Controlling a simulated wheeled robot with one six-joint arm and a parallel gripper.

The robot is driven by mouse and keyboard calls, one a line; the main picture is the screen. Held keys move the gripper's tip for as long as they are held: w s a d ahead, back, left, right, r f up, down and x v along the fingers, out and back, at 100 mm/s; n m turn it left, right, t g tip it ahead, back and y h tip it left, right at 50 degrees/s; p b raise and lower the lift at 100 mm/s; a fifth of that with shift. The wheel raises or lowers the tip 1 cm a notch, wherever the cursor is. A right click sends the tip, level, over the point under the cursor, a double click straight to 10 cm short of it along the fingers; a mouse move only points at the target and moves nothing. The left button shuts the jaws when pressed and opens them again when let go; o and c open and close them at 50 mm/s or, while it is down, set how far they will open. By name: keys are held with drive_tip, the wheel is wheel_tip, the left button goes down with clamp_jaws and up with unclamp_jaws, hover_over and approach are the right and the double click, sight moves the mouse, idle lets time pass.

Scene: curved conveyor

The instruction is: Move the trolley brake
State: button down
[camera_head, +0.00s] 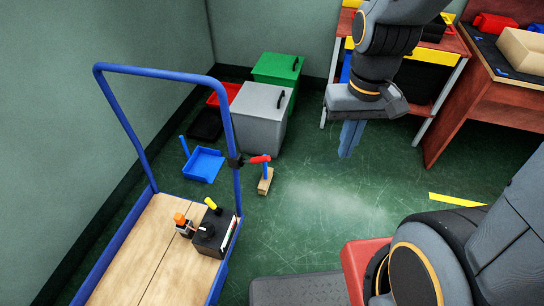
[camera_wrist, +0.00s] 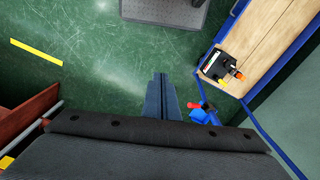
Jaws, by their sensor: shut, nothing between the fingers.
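The trolley (camera_head: 142,245) stands at the left with a wooden deck and a blue tube handle frame (camera_head: 160,73). A small black part (camera_head: 235,161) sits on the frame's right upright; I cannot tell for sure whether it is the brake. Beside it is a red-handled piece (camera_head: 261,159) with a blue stem over a wooden block (camera_head: 265,182). My gripper (camera_head: 350,152) points down over open floor, right of the trolley and apart from it. Its fingers are together and empty. In the wrist view my gripper (camera_wrist: 160,76) shows left of the red piece (camera_wrist: 194,105).
A black box (camera_head: 213,233) with orange and yellow pieces rests on the deck. Grey (camera_head: 261,118) and green (camera_head: 278,70) bins and a blue dustpan (camera_head: 203,165) stand behind. Workbenches (camera_head: 490,95) are at the right. Floor (camera_head: 325,215) between is clear.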

drive_tip(key=m+y+p, duration=0.1)
drive_tip(key=m+p, duration=0.7)
drive_tip(key=m, duration=0.3)
hover_over(260, 159)
drive_tip(key=w+d, duration=0.1)
drive_tip(key=w, duration=0.1)
wheel_tip(260, 159, down, 19)
drive_tip(key=shift+s+d+r+g, duration=0.15)
drive_tip(key=shift+s+d+g, duration=0.1)
drive_tip(key=shift+g, duration=0.15)
drive_tip(key=shift+s+a+f+b, duration=0.15)
drive_tip(key=shift+f+b, duration=0.9)
drive_tip(key=shift+f, duration=0.7)
drive_tip(key=shift+s+a+f+b, duration=0.15)
drive_tip(key=shift+f+b, duration=0.9)
drive_tip(key=shift+f, duration=0.7)
drive_tip(key=shift+w, duration=0.1)
